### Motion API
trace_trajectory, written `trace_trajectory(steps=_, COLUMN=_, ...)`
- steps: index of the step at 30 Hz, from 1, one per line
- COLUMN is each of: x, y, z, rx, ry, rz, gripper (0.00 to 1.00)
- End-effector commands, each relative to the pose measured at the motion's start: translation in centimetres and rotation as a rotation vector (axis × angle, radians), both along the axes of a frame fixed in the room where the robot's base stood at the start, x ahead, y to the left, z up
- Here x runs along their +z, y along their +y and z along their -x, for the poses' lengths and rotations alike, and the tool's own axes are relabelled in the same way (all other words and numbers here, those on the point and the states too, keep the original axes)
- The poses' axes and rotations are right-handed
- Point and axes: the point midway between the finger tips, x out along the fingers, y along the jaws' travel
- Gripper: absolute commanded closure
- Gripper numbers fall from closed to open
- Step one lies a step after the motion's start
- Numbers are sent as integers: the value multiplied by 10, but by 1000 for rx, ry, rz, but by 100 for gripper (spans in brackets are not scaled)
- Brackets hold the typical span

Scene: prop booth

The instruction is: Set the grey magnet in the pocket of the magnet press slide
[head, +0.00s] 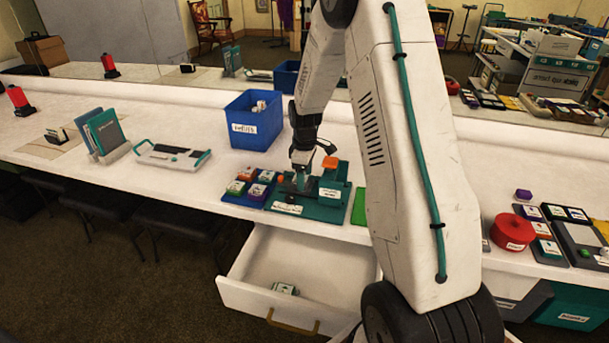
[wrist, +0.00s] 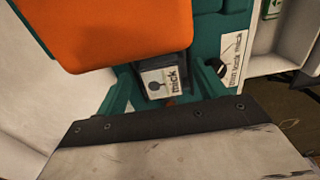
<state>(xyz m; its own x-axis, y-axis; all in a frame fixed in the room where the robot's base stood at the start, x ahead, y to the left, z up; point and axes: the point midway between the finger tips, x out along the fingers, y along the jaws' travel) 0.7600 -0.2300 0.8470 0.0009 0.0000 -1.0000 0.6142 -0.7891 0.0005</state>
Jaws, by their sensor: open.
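The teal magnet press (head: 325,207) with its orange pad (head: 330,163) stands at the bench's front edge. The orange pad also fills the top of the wrist view (wrist: 100,30). My gripper (head: 301,172) is low over the press's left part. In the wrist view, a grey magnet (wrist: 165,82) with a white picture label lies between my two teal fingers, which stand apart with gaps at its sides. It appears to sit at the slide, below the orange pad. The pocket's edges are mostly hidden, so I cannot tell how fully it is seated.
A tray of coloured magnets (head: 236,198) lies left of the press. A blue bin (head: 254,128) stands behind it. Below, an open white drawer (head: 248,298) holds a small green and white piece (head: 285,288). A green mat (head: 359,208) lies right of the press.

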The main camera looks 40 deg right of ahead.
Motion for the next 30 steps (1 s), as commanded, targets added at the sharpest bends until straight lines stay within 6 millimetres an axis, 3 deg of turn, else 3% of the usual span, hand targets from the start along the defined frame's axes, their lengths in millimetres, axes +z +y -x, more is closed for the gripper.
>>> trace_trajectory(steps=5, x=11, y=0, z=-1, rx=0, ry=-3, rz=1, gripper=30)
trace_trajectory(steps=16, x=69, y=0, z=-1, rx=0, ry=-2, rz=1, gripper=30)
trace_trajectory(steps=30, x=78, y=0, z=0, rx=0, ry=0, rz=0, gripper=30)
